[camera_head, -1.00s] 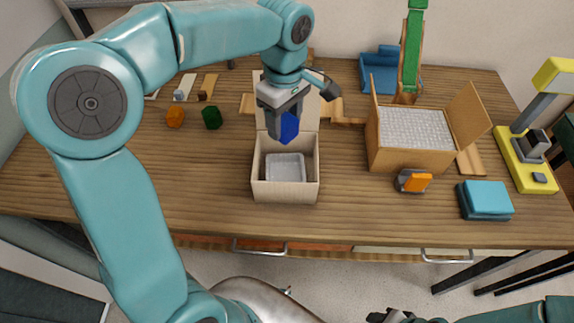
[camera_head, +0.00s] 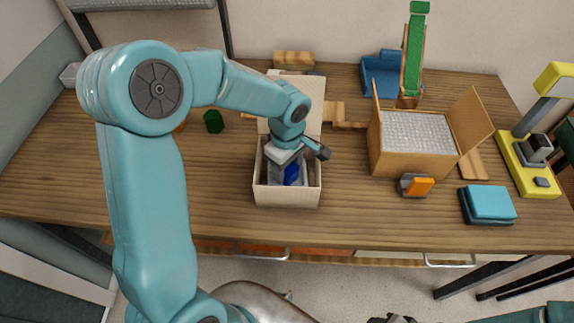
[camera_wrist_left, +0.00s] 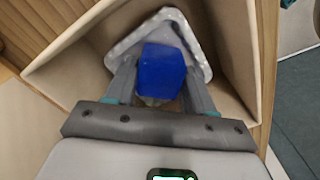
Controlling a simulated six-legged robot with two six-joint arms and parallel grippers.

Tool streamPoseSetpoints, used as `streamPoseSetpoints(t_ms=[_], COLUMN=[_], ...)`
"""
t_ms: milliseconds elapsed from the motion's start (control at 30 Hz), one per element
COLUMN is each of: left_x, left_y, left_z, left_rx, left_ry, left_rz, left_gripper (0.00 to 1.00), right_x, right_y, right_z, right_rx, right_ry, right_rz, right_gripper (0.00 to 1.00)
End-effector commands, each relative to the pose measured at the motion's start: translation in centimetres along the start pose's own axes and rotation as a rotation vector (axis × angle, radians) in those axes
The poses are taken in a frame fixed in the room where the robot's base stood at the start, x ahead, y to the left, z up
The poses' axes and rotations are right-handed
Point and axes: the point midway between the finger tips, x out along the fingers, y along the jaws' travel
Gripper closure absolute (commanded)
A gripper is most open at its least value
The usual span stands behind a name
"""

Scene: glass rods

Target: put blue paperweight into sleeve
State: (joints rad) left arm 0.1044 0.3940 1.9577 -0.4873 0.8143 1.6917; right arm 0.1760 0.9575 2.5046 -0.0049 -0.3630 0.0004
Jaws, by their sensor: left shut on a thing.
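The blue paperweight (camera_head: 291,173) is held by my left gripper (camera_head: 286,172) inside the cream open box (camera_head: 286,196). In the left wrist view both fingers of the gripper (camera_wrist_left: 159,75) close on opposite sides of the paperweight (camera_wrist_left: 161,71). The pale grey sleeve (camera_wrist_left: 172,17) lies in the box, under and around the paperweight in that view. I cannot tell whether the paperweight touches the sleeve floor. My right gripper (camera_head: 392,319) shows only partly at the bottom edge, and its jaws are not clear.
A cardboard box with pale filling (camera_head: 410,163) stands right of the cream box. An orange and grey object (camera_head: 416,186), a blue stack (camera_head: 487,204) and a yellow device (camera_head: 528,165) are further right. A green block (camera_head: 213,122) lies left. The front left table is clear.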

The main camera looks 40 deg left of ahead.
Motion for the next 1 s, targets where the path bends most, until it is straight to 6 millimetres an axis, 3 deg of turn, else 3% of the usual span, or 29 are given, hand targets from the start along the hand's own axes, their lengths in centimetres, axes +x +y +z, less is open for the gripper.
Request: streamPoseSetpoints(t_ms=[333,367,733,867,1000], left_x=[0.7,0.6,0.0,-1.5,-5.0], left_y=[0.0,0.0,0.0,0.1,0.1], left_z=[0.0,0.0,0.0,0.0,0.0], left_rx=[0.000,0.000,0.000,0.000,0.000], left_ry=[0.000,0.000,0.000,0.002,0.002], left_rz=[0.001,0.000,-0.001,0.005,0.006], left_gripper=[0.87,0.37,0.36,0.36,0.36], right_x=[0.9,0.7,0.1,0.0,0.0], right_y=[0.3,0.3,0.1,0.0,0.0], right_z=[0.0,0.0,0.0,0.0,0.0], right_rx=[0.000,0.000,0.000,0.000,0.000], right_ry=[0.000,0.000,0.000,0.001,0.000], right_rz=[0.000,0.000,0.000,0.000,0.000], right_gripper=[0.57,0.57,0.57,0.57,0.57])
